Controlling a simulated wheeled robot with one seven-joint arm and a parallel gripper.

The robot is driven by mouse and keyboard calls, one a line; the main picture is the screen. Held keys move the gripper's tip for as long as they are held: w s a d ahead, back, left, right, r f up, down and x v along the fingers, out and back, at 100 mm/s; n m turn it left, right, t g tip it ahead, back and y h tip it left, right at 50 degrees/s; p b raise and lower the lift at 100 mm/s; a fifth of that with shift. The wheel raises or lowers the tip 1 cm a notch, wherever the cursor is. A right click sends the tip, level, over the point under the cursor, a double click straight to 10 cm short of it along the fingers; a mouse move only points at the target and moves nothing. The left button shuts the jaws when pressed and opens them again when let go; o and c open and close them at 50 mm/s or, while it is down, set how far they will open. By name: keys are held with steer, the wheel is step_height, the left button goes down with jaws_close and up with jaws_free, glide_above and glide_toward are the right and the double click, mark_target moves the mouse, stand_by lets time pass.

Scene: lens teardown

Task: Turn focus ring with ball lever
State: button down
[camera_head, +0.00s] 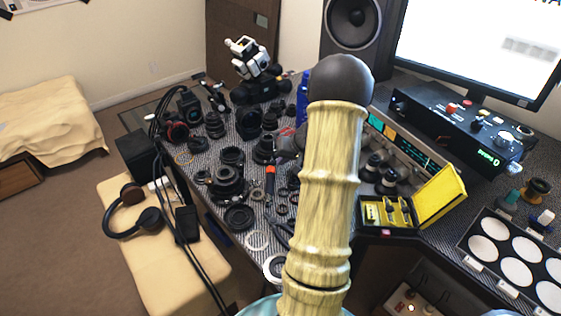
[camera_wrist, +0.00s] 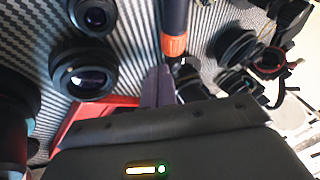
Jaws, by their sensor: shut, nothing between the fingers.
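In the wrist view, the grey-purple fingers of my gripper (camera_wrist: 158,86) are shut with nothing between them. They point over the striped mat, beside an orange-banded rod-like tool (camera_wrist: 174,46). A black lens (camera_wrist: 82,72) with a glass face stands to their left, apart from them. A second lens (camera_wrist: 94,15) sits beyond it. In the head view, black lens parts (camera_head: 228,182) spread over the left half of the bench. My arm covers the bench's middle and most of my gripper there. I cannot make out which part is the focus ring or ball lever.
A red flat piece (camera_wrist: 85,118) lies close under my gripper. Small dark parts (camera_wrist: 235,48) crowd its right side. A yellow case (camera_head: 388,212), an amplifier (camera_head: 460,125) and a white-disc tray (camera_head: 497,222) stand to the right of my arm. Headphones (camera_head: 150,220) lie on the pale bench at left.

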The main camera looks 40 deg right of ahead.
steer(key=shift+s+d+r, duration=0.1)
steer(key=shift+s+d, duration=0.1)
steer(key=shift+d, duration=0.25)
steer(key=s+d+r, duration=0.2)
steer(key=s, duration=0.1)
steer(key=shift+d, duration=0.35)
steer(key=v, duration=0.8)
steer(key=shift+r, duration=0.1)
steer(key=shift+s, duration=0.1)
